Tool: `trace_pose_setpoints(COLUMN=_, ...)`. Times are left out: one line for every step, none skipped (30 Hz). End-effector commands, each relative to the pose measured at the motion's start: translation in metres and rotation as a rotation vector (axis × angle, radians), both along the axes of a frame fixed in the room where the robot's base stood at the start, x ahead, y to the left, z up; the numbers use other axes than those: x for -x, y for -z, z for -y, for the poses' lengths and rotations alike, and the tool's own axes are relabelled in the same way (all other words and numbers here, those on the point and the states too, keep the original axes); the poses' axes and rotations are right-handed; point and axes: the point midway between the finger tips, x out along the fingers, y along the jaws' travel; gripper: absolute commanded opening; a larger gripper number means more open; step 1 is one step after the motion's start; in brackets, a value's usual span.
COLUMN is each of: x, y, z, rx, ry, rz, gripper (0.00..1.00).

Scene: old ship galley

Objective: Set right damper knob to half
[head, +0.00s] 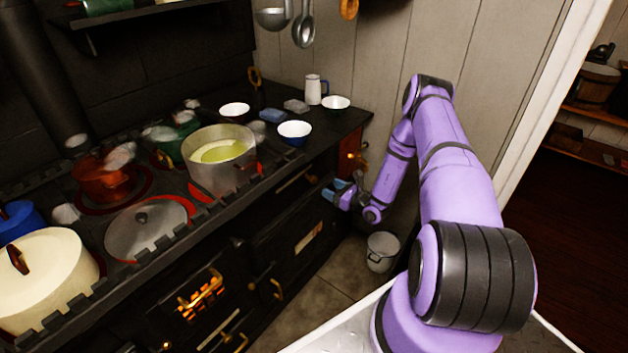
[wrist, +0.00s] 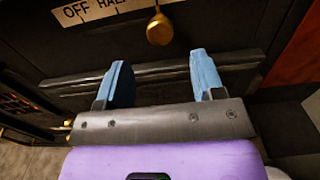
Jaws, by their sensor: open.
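A brass pear-shaped knob (wrist: 159,29) hangs on the dark stove front in the wrist view, at the top edge. Its upper part is out of the picture. A cream label plate (wrist: 98,11) beside it reads "OFF" and the start of "HALF"; the rest is cut off or behind the knob, so I cannot tell its setting. My gripper (wrist: 160,78) is open and empty, its two blue fingers apart below the knob and not touching it. In the head view my gripper (head: 341,190) is at the stove's right front, and I cannot make out this knob there.
Pots stand on the stove (head: 255,187), including a steel pot (head: 209,177) of yellow-green liquid. Fire glows behind a grate (head: 201,293). A white bucket (head: 382,252) stands on the floor below my gripper.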

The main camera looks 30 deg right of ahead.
Motion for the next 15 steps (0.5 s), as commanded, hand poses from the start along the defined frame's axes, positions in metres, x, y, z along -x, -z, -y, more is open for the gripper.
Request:
trace_pose_setpoints(x=-0.008, y=0.0, z=-0.004, rx=0.001, ry=-0.003, rz=0.001, gripper=0.62)
trace_pose_setpoints(x=-0.013, y=0.0, z=-0.006, rx=0.002, ry=-0.003, rz=0.002, gripper=0.62)
trace_pose_setpoints(x=-0.02, y=0.0, z=-0.009, rx=0.002, ry=-0.003, rz=0.002, gripper=0.62)
trace_pose_setpoints(x=-0.025, y=0.0, z=-0.011, rx=0.001, ry=-0.004, rz=0.001, gripper=0.62)
trace_pose_setpoints(x=-0.031, y=0.0, z=-0.013, rx=0.001, ry=-0.004, rz=0.001, gripper=0.62)
trace_pose_setpoints(x=-0.037, y=0.0, z=-0.015, rx=0.0, ry=-0.003, rz=0.002, gripper=0.62)
trace_pose_setpoints(x=-0.042, y=0.0, z=-0.017, rx=0.002, ry=-0.003, rz=0.002, gripper=0.62)
trace_pose_setpoints(x=-0.047, y=0.0, z=-0.018, rx=0.002, ry=-0.004, rz=0.002, gripper=0.62)
trace_pose_setpoints(x=-0.053, y=0.0, z=-0.021, rx=0.002, ry=-0.004, rz=0.001, gripper=0.62)
trace_pose_setpoints(x=-0.057, y=0.0, z=-0.022, rx=0.001, ry=-0.003, rz=0.0, gripper=0.62)
trace_pose_setpoints(x=-0.061, y=0.0, z=-0.023, rx=0.0, ry=-0.003, rz=0.0, gripper=0.62)
trace_pose_setpoints(x=-0.066, y=0.0, z=-0.025, rx=0.001, ry=-0.003, rz=0.0, gripper=0.62)
trace_pose_setpoints(x=-0.069, y=0.0, z=-0.026, rx=0.002, ry=-0.003, rz=0.002, gripper=0.62)
trace_pose_setpoints(x=-0.072, y=0.0, z=-0.027, rx=0.002, ry=-0.003, rz=0.001, gripper=0.62)
trace_pose_setpoints(x=-0.075, y=0.0, z=-0.028, rx=0.001, ry=-0.003, rz=0.0, gripper=0.62)
